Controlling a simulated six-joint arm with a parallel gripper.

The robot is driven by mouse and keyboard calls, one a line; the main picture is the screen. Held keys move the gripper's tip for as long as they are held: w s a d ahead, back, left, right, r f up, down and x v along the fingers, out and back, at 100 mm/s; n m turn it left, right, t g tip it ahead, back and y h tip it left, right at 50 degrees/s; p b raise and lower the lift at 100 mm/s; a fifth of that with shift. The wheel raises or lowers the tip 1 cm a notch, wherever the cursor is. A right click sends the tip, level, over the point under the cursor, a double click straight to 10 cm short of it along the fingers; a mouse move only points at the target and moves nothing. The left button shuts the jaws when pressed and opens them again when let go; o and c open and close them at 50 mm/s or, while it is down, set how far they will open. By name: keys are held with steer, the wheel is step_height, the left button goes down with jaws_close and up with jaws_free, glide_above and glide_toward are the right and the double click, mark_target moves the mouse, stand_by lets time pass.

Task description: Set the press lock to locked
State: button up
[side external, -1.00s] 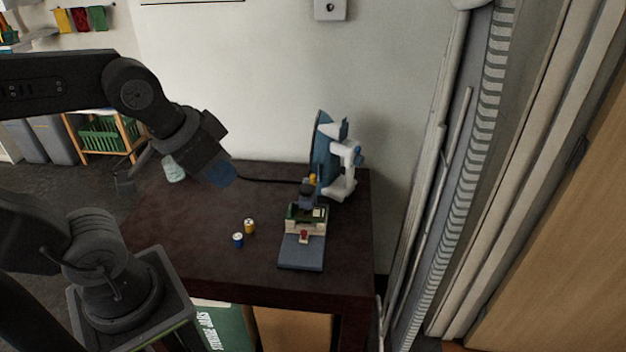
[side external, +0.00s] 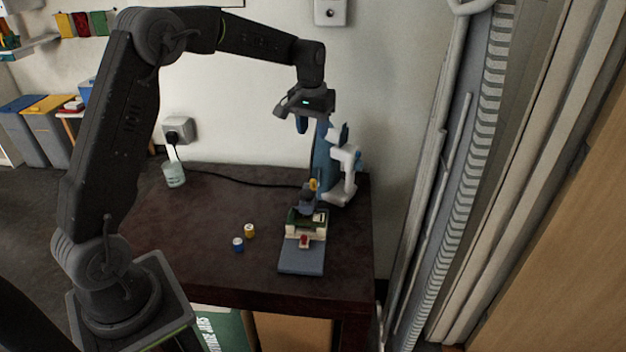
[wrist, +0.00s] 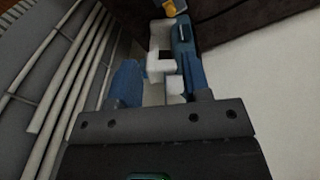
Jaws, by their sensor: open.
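The press (side external: 322,160) stands at the back right of the dark table, with a blue upright plate, a white lever arm (side external: 345,175) and a yellow part (side external: 313,184). Below are a green-and-cream fixture (side external: 318,219), a red piece (side external: 304,241) and a grey-blue base plate (side external: 301,260). I cannot tell which part is the lock or how it is set. My gripper (side external: 312,124) is open, pointing down just above the top of the press. The wrist view shows the press's white part (wrist: 160,45) between or beyond the blue fingers; contact cannot be told.
A blue can (side external: 238,244) and a yellow can (side external: 250,231) stand left of the press. Grey pipes (side external: 440,180) rise at the right. The table's left front is clear.

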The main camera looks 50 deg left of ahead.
glide_above(313, 180)
step_height(313, 180, down, 4)
steer(key=shift+n+g, duration=0.3)
step_height(313, 180, down, 14)
steer(key=shift+f, duration=0.1)
jaws_close()
stand_by(0.4)
